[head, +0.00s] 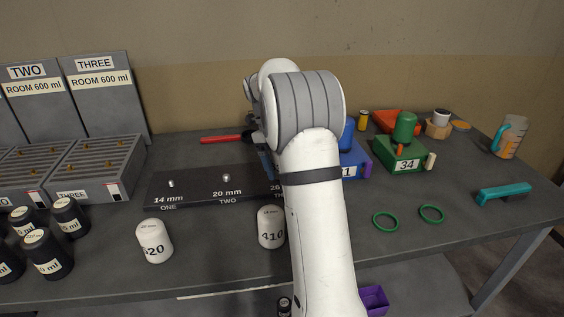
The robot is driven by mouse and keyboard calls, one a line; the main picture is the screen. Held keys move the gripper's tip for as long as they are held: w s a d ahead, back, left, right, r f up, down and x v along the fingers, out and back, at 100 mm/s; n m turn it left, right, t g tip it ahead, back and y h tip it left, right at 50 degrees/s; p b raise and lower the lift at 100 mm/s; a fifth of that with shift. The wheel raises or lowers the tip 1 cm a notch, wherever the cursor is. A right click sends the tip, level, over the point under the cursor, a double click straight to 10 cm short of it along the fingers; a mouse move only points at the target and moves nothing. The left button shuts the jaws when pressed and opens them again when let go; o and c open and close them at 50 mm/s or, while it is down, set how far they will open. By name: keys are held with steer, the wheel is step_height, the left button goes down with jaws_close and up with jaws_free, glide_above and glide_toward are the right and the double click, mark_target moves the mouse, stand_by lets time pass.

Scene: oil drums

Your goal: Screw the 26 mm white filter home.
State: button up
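A dark mounting bar (200,186) lies on the bench with posts labelled 14 mm ONE and 20 mm TWO, both bare. Its third place, labelled 26, is mostly hidden behind my arm. Two white filters stand upright in front of the bar: one at the left (154,241), its number ending in 20, and one marked 410 (271,227) beside my arm. Their small top labels are too small to read. I cannot see any filter at the third place. A dark edge of my gripper (266,163) shows left of my arm, above the bar's right part; its fingers and anything in them are hidden.
Black canisters (48,254) and grey racks (95,168) stand at the left. A red-handled tool (222,139) lies behind the bar. To the right are a green box marked 34 (400,155), green rings (385,221) and a teal brush (503,193). A purple bin (374,300) is below the front edge.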

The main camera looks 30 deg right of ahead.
steer(key=p+v, duration=0.1)
steer(key=v, duration=0.6)
steer(key=shift+w+r, duration=0.1)
steer(key=shift+r, duration=0.2)
steer(key=shift+a+r+n, duration=0.2)
steer(key=shift+r+n, duration=0.1)
steer(key=s+a+n+t+p, duration=0.1)
steer(key=s+a+n, duration=0.3)
steer(key=s+n, duration=0.3)
steer(key=s+a+r+n+t+p, duration=0.1)
steer(key=s+a+n+t, duration=0.1)
steer(key=s+a+n, duration=0.2)
steer(key=s+a+r+n+t+y+p, duration=0.1)
steer(key=s+a+n, duration=0.3)
steer(key=s+n, duration=0.5)
steer(key=shift+s+r+n+t+p, duration=0.15)
steer(key=shift+n+t+p, duration=0.15)
steer(key=shift+n, duration=0.45)
steer(key=shift+s+f+n+t+p, duration=0.15)
steer(key=shift+n+t, duration=0.25)
steer(key=shift+n, duration=0.35)
steer(key=s+a+f+n+t+p, duration=0.1)
steer(key=s+a+f+n, duration=0.1)
steer(key=s+n, duration=0.5)
steer(key=shift+s+a+f+n+t+y, duration=0.3)
steer(key=shift+s+f+n, duration=0.15)
steer(key=shift+f, duration=0.35)
